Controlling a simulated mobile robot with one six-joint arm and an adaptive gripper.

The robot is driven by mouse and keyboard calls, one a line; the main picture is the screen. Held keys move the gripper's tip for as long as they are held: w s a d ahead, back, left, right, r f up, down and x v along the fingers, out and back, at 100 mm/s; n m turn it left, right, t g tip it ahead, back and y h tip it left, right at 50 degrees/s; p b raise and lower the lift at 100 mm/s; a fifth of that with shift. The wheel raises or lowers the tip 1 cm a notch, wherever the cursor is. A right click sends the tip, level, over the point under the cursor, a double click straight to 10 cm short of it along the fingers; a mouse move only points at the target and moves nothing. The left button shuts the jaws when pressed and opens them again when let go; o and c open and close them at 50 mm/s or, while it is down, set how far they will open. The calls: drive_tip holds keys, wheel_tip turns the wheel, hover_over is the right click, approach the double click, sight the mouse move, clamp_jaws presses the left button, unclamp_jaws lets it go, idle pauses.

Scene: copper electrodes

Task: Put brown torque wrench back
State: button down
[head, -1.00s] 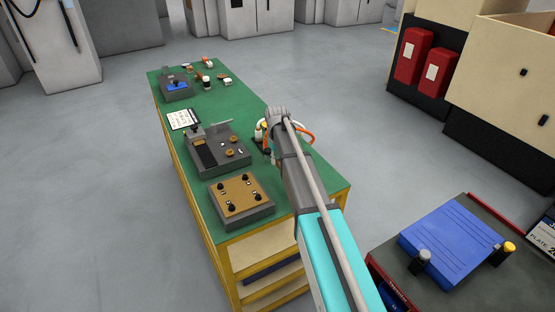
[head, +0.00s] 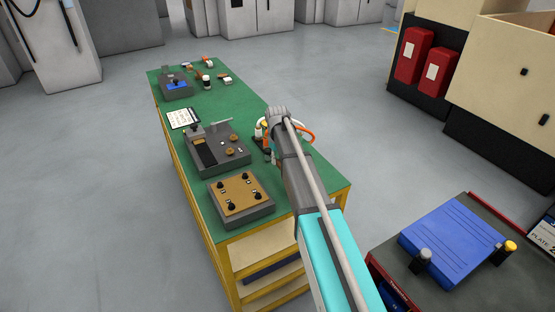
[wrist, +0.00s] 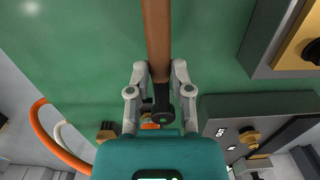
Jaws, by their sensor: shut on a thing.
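In the wrist view my gripper (wrist: 160,72) is shut on the brown torque wrench (wrist: 157,35). The wrench's brown shaft runs from between the fingertips to the top edge of the picture, and a dark part of it shows below the fingertips. Its far end is out of view. Green bench top lies beneath it. In the head view my arm hides the gripper and most or all of the wrench; the arm's end is over the right side of the green bench (head: 300,165).
A grey fixture (head: 230,160) and a grey box with a tan top (head: 240,193) stand left of my arm. Orange and white cables (head: 305,133) loop beside my wrist. A cart with a blue plate (head: 450,245) stands at right. The bench's middle-back is fairly clear.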

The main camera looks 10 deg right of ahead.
drive_tip(key=shift+f+b, duration=0.65)
drive_tip(key=shift+f, duration=0.1)
drive_tip(key=shift+c, duration=2.2)
unclamp_jaws()
drive_tip(key=o, duration=0.4)
drive_tip(key=shift+o, duration=0.2)
drive_tip(key=shift+a+r, duration=0.1)
drive_tip(key=shift+r, duration=0.1)
drive_tip(key=shift+w+r+p, duration=0.1)
drive_tip(key=shift+r+p, duration=2.8)
drive_tip(key=shift+p, duration=0.15)
